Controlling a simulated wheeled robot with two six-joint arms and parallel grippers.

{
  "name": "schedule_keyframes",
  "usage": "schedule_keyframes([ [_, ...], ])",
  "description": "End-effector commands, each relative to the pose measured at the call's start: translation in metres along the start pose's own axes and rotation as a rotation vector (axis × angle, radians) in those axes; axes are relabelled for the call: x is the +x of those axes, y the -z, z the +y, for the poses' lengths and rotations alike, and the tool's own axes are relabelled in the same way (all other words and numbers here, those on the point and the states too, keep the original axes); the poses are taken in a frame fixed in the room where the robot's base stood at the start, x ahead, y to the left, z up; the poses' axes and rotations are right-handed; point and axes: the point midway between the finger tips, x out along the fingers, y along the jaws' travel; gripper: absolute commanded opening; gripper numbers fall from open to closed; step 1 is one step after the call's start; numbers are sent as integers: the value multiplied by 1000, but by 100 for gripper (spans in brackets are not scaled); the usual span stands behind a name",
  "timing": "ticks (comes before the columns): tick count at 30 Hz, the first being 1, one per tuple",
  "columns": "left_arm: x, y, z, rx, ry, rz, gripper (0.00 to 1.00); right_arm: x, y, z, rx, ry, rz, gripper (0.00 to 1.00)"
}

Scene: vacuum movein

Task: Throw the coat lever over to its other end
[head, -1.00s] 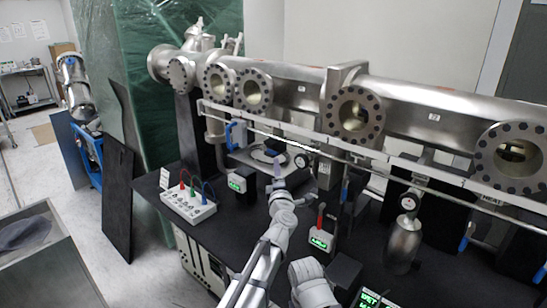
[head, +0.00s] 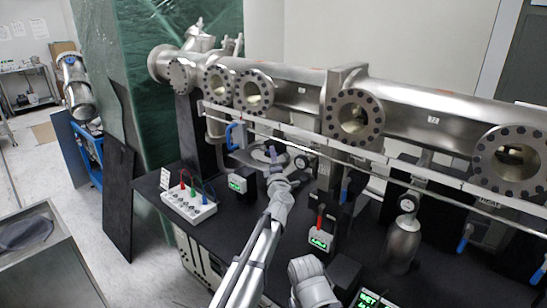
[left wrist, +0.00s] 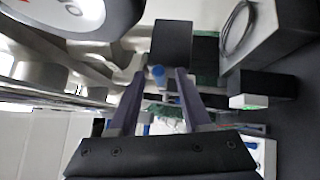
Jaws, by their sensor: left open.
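No lever is readably labelled coat, so I cannot tell for certain which one it is. A blue handle (head: 231,137) stands under the rail at the left, and another blue handle (head: 345,190) is right of centre. A red lever (head: 319,221) stands upright on a small box with a green display. My left gripper (head: 272,154) is open and empty, below the rail and to the right of the left blue handle. In the left wrist view my left gripper (left wrist: 158,100) has a small blue knob (left wrist: 157,72) showing between its fingers; contact cannot be told. My right gripper is not in view.
The steel chamber with round ports (head: 290,95) and its long rail (head: 300,145) run above the black bench. A white box with coloured leads (head: 188,203) and a green-display box (head: 240,183) stand left of my arm. A gauge (head: 301,162) is close to the right of my gripper.

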Motion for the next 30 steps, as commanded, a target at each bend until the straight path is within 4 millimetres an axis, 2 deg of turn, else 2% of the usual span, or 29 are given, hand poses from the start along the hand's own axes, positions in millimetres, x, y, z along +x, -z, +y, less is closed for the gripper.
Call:
schedule_keyframes([
  [6,0,0,0,0,0,0,48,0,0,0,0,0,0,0],
  [19,0,0,0,0,0,0,0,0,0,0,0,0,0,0],
  [30,0,0,0,-1,1,-1,0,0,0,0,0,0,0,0],
])
